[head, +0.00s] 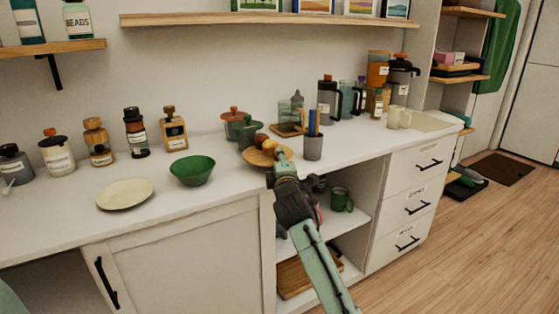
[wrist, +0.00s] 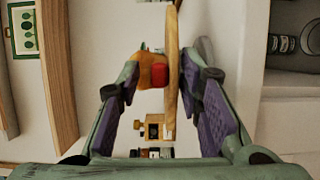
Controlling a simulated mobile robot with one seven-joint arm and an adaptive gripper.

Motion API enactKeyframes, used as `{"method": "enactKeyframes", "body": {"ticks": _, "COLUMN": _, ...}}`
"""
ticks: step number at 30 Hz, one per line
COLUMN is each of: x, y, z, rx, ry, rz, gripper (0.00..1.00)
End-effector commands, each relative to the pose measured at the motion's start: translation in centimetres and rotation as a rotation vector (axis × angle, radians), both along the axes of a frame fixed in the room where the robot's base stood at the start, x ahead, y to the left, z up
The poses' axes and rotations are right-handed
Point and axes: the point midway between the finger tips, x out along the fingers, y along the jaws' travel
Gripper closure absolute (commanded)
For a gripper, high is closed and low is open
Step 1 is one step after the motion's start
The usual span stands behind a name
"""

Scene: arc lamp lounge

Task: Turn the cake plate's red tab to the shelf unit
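The cake plate (head: 252,160) is a round wooden plate on the white counter, partly hidden by my gripper and by small brown and orange items on it. In the wrist view its rim (wrist: 173,85) shows edge-on. The red tab (wrist: 159,75) sits against the plate's face, near the rim. My gripper (wrist: 160,72) is open, with its purple-padded fingers on either side of the rim and tab. I cannot tell whether a finger touches them. In the head view my gripper (head: 280,162) is at the plate's near right side. The shelf unit (head: 461,78) stands at the far right.
A dark cup with blue pens (head: 313,147) stands close right of the plate. Green and red-lidded pots (head: 233,125) are behind it. A green bowl (head: 192,171) and cream plate (head: 125,195) lie left. An open cubby with a green mug (head: 341,199) is below.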

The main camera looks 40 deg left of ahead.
Motion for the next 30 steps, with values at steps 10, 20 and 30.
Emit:
{"method": "enactKeyframes", "body": {"ticks": 10, "x": 0.03, "y": 0.00, "z": 0.03, "rx": 0.001, "ry": -0.001, "rz": 0.000, "gripper": 0.75}}
{"method": "enactKeyframes", "body": {"ticks": 20, "x": 0.02, "y": -0.05, "z": 0.28, "rx": 0.003, "ry": -0.004, "rz": 0.000, "gripper": 0.97}}
{"method": "enactKeyframes", "body": {"ticks": 30, "x": 0.01, "y": -0.10, "z": 0.60, "rx": 0.008, "ry": -0.009, "rz": 0.000, "gripper": 1.00}}
